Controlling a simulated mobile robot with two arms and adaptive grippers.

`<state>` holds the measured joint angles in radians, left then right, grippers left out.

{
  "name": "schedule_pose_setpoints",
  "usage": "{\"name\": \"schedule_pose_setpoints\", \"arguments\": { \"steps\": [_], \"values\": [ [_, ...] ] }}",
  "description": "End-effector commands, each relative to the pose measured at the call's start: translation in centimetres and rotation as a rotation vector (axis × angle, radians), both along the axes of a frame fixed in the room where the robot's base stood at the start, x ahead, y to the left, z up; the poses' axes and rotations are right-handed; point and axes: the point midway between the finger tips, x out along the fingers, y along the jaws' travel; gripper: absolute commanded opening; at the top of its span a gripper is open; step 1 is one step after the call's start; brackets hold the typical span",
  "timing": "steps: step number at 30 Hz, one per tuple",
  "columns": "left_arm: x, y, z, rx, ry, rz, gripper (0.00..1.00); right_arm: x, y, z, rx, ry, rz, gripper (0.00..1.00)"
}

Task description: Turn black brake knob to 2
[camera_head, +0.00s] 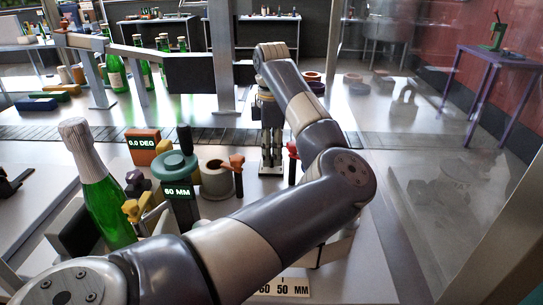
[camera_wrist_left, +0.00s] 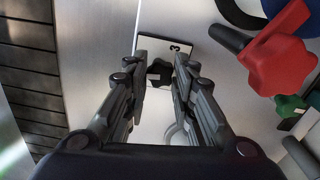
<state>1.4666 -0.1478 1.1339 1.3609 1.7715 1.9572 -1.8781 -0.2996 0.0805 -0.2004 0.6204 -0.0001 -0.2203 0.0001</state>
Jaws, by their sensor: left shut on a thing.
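The black brake knob (camera_wrist_left: 159,73) sits on a small white plate (camera_wrist_left: 172,46) with a dark border in the left wrist view. A digit on the plate near the knob looks like a 3, shown turned. My left gripper (camera_wrist_left: 161,72) has a finger on each side of the knob and is shut on it. In the head view my left gripper (camera_head: 271,168) points straight down at the small plate (camera_head: 273,171), and its fingers hide the knob. My right gripper is not in view.
A red knob (camera_wrist_left: 280,50) stands close to the right of my left gripper in the wrist view, with a green knob (camera_wrist_left: 290,105) below it. A conveyor (camera_head: 215,137) runs behind.

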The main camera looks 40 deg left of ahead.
Motion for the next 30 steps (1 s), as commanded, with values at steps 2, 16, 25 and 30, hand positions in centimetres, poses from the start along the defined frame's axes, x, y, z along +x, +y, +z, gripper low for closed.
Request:
{"name": "schedule_pose_setpoints", "arguments": {
  "steps": [2,16,25,30],
  "values": [
    [0.08,0.02,0.0,0.002,-0.004,-0.041,0.0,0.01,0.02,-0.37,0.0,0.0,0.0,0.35],
    [0.09,0.03,0.17,0.001,-0.005,-0.145,0.0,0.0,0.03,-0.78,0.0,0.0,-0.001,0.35],
    [0.1,0.03,0.18,0.002,-0.006,-0.145,0.0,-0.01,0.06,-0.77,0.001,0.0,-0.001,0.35],
    [0.06,0.02,0.14,0.002,-0.004,-0.145,0.44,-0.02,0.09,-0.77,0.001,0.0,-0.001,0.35]
  ]
}}
